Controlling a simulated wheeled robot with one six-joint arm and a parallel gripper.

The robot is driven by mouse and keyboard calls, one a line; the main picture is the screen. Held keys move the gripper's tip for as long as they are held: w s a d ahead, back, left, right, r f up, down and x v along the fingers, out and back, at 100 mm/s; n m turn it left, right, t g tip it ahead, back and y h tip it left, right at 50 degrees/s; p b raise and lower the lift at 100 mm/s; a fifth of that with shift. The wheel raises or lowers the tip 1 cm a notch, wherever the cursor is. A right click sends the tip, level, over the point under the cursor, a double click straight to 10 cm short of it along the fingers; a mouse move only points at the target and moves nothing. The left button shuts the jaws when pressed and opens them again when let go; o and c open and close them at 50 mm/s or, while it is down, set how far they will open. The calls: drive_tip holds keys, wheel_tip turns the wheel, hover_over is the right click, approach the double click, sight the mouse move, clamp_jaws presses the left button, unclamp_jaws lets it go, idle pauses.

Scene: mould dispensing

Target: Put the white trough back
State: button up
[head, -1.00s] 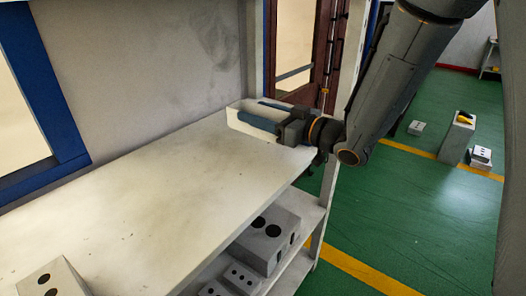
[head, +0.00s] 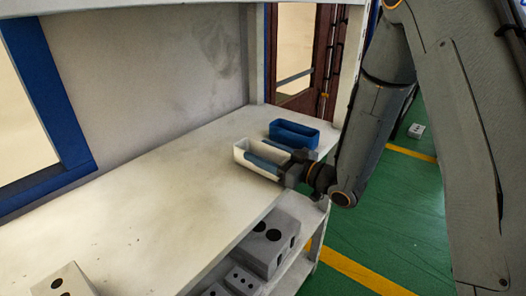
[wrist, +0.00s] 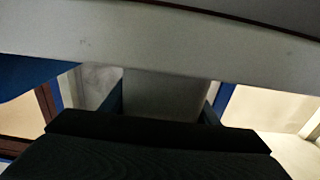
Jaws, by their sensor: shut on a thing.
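The white trough (head: 252,170) is in my gripper (head: 266,161) at the far right end of the white shelf top, in the head view. My gripper is shut on it from the right, with a blue-grey finger along its side. The trough looks level with its opening up, low at the shelf top; I cannot tell whether it touches. A blue trough (head: 293,134) stands just behind it, with a small gap between them. In the wrist view, the dark gripper body fills the bottom and a pale surface shows between the fingers.
The white shelf top (head: 150,200) is clear to the left and front. More such blocks (head: 268,245) are on the shelf below. A white post (head: 352,70) stands at the right end.

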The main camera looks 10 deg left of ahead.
drive_tip(key=shift+f, duration=0.15)
drive_tip(key=o, duration=1.1)
drive_tip(key=shift+d, duration=0.1)
drive_tip(key=b+v, duration=0.3)
drive_tip(key=v, duration=0.9)
drive_tip(key=shift+b, duration=0.3)
